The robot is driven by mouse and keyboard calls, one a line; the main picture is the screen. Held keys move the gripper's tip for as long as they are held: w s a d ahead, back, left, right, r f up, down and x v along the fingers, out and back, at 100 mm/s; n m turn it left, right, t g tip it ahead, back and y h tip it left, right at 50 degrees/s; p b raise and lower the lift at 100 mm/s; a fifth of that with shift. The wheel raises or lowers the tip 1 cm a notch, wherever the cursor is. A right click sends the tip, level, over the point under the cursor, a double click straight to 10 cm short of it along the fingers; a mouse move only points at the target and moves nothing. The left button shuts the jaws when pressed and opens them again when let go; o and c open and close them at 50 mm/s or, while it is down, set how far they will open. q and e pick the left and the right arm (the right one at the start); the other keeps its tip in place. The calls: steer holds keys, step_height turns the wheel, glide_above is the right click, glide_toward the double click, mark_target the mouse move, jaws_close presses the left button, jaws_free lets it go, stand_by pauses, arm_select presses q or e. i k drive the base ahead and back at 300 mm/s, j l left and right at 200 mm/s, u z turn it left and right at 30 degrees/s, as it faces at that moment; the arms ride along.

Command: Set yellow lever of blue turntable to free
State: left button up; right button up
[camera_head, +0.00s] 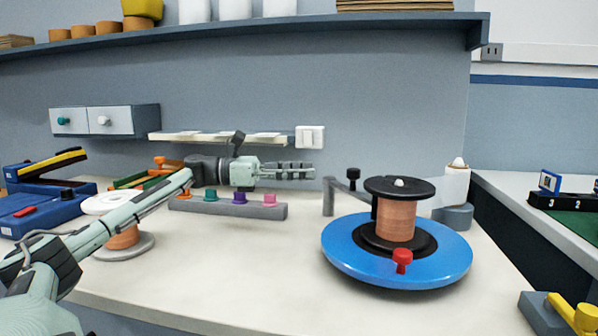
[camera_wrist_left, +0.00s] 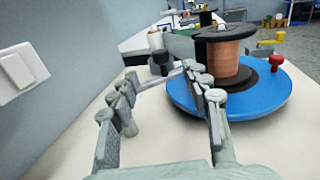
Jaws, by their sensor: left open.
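The blue turntable (camera_head: 338,258) lies flat on the white bench at right of centre, carrying a black-flanged spool of copper wire (camera_head: 396,218) and a red knob (camera_head: 402,258) at its front. It also shows in the left wrist view (camera_wrist_left: 262,106). A yellow lever (camera_head: 577,316) sits on a dark block at the lower right, cut by the frame edge; I cannot tell whether it belongs to the turntable. No other yellow lever shows at the turntable. My left gripper (camera_head: 306,170) is open and empty, left of the turntable, above the bench. My right gripper is not in view.
A grey arm with a black knob (camera_head: 353,174) on a post stands between my left gripper and the spool. A grey rail with coloured pegs (camera_head: 238,210) lies below my gripper. A white switch (camera_head: 310,137) is on the wall behind. The front bench is clear.

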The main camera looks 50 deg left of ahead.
mark_target(584, 321)
steer(key=k+l, duration=0.35)
steer(key=l, duration=0.15)
steer(key=k+l, duration=0.4)
steer(key=l, duration=0.15)
steer(key=k+l, duration=0.35)
steer(key=l, duration=0.15)
